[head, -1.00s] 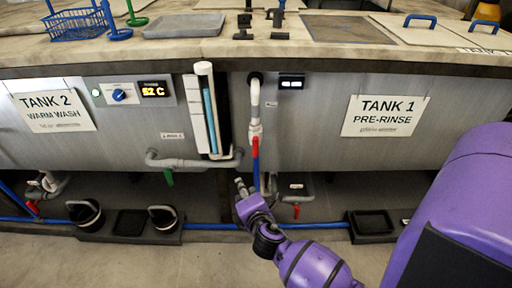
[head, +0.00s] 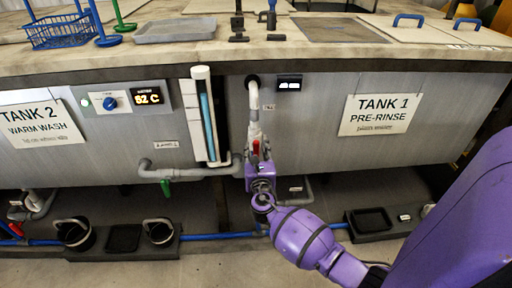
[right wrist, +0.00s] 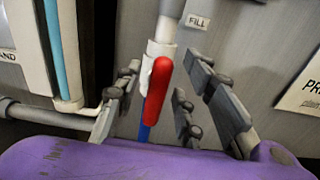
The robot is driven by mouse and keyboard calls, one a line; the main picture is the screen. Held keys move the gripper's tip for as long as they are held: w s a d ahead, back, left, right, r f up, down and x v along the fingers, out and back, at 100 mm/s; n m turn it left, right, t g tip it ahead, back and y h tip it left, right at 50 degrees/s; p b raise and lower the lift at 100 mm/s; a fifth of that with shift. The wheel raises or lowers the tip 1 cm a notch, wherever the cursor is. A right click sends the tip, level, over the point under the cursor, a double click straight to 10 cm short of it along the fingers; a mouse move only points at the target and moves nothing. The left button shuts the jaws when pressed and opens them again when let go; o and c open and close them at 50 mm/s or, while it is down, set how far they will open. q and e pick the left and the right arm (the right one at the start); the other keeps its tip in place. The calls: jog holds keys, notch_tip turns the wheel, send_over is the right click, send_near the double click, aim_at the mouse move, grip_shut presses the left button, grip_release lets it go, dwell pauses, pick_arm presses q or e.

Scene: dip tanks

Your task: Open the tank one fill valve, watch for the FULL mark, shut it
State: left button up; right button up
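The fill valve on tank one shows a red lever (head: 256,148) on a white pipe (head: 254,100). The red lever (right wrist: 161,85) hangs along the pipe in the right wrist view, beside a FILL label (right wrist: 198,22). My right gripper (head: 260,167) is at the valve. In the right wrist view the fingers of my right gripper (right wrist: 165,88) are open, on both sides of the lever and apart from it. A sight tube (head: 205,115) with a blue column stands left of the pipe. Its FULL mark is not readable. My left gripper is not in view.
Tank 1's sign (head: 382,115) is right of the valve. A grey drain pipe (head: 190,172) with a green handle (head: 165,187) runs left of my gripper. A small display (head: 289,85) is above right, unreadable. Black trays (head: 370,220) sit on the low ledge.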

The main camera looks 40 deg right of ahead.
jog(key=shift+w+d, duration=0.45)
jog(key=shift+w, duration=0.15)
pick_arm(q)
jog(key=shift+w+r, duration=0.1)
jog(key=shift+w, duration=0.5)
pick_arm(e)
jog(key=shift+w, duration=0.1)
grip_shut()
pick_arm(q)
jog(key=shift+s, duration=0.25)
